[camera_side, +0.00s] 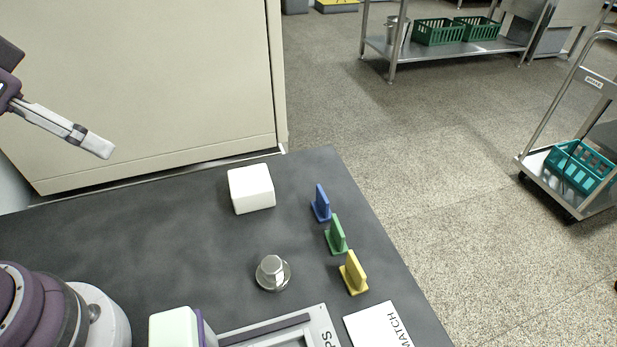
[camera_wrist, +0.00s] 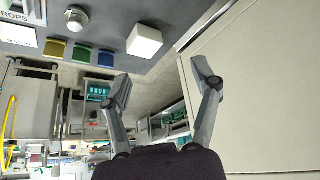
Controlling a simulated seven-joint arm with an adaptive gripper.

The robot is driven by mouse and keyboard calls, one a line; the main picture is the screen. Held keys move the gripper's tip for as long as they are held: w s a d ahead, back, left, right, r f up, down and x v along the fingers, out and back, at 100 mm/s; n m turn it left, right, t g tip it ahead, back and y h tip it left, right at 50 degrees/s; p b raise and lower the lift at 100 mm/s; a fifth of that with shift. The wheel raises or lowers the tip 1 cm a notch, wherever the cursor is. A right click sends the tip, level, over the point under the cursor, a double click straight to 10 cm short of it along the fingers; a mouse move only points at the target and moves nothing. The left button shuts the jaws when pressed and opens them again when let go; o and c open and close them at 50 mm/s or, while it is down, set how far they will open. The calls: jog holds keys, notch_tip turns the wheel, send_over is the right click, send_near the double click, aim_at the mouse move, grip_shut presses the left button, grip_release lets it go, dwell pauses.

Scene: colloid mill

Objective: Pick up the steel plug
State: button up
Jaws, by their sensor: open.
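The steel plug (camera_side: 272,270) stands upright on the dark table, a shiny knob on a round flanged base. It also shows in the wrist view (camera_wrist: 76,20), at the top left of that picture. My gripper (camera_side: 100,147) is raised at the upper left in the side view, well away from the plug. In the wrist view its two fingers (camera_wrist: 158,82) are spread apart with nothing between them.
A white block (camera_side: 251,189) stands behind the plug. Blue (camera_side: 321,203), green (camera_side: 336,235) and yellow (camera_side: 354,273) upright tabs line the right edge. A grey frame (camera_side: 318,322) and a MATCH card (camera_side: 378,326) lie in front. The table's left middle is clear.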

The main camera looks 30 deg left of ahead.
jog(key=m+g, duration=0.6)
jog(key=m, duration=0.6)
send_over(272, 264)
notch_tip(272, 264, down, 10)
jog(key=shift+s+f, duration=0.1)
notch_tip(272, 264, down, 10)
jog(key=shift+r, duration=0.1)
grip_shut()
